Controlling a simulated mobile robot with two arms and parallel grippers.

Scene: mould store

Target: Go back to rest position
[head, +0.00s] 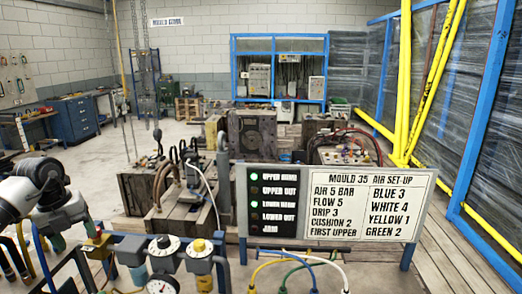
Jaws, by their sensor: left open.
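My left arm comes in from the left edge, and its dark left gripper (82,226) is at the lower left, close above the blue frame with valves and gauges. The gripper is small and partly blends with the dark parts behind it. It is open, and I see nothing held in it. My right gripper is not in view.
A sign board (340,205) reading "MOULD 35 AIR SET-UP" stands in front on blue posts. Regulators with white dials (163,250) and coloured hoses (298,270) are near. Heavy moulds (180,190) stand behind.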

